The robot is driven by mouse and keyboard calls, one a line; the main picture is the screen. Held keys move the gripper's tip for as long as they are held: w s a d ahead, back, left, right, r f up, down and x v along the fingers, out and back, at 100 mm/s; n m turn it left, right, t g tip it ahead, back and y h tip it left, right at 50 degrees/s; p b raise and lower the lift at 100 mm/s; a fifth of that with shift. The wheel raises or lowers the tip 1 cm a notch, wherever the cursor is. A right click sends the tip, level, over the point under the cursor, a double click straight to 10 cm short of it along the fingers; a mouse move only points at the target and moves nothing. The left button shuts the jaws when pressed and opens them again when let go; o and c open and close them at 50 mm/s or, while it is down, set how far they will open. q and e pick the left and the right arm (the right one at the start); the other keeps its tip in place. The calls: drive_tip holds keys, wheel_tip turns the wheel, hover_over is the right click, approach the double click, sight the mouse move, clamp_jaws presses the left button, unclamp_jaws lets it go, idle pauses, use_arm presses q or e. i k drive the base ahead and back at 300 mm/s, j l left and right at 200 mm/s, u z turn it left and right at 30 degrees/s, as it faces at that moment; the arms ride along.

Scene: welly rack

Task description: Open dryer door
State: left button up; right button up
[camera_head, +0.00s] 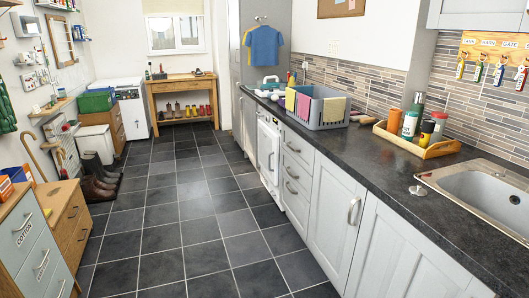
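A white front-panelled appliance (268,155) is built in under the right-hand counter, past the drawers. It may be the dryer. I see its front at a steep angle; it looks shut, and its door details are too small to tell. Another white appliance (133,108) stands at the back left against the wall, and I cannot tell whether it is a dryer. Neither of my grippers shows in the view.
The dark tiled floor (185,215) is clear down the middle. The counter (370,150) holds a grey basket (332,113), a wooden tray (440,149) and a sink (490,190). Wooden drawers (68,215) and boots (100,185) line the left. A wooden rack (181,87) stands at the back.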

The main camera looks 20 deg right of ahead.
sight(269, 141)
drive_tip(key=i+l+z, duration=0.2)
drive_tip(key=i, duration=0.7)
drive_tip(key=i+j+z, duration=0.2)
drive_tip(key=i, duration=0.65)
drive_tip(key=i+z, duration=0.25)
drive_tip(key=i, duration=0.65)
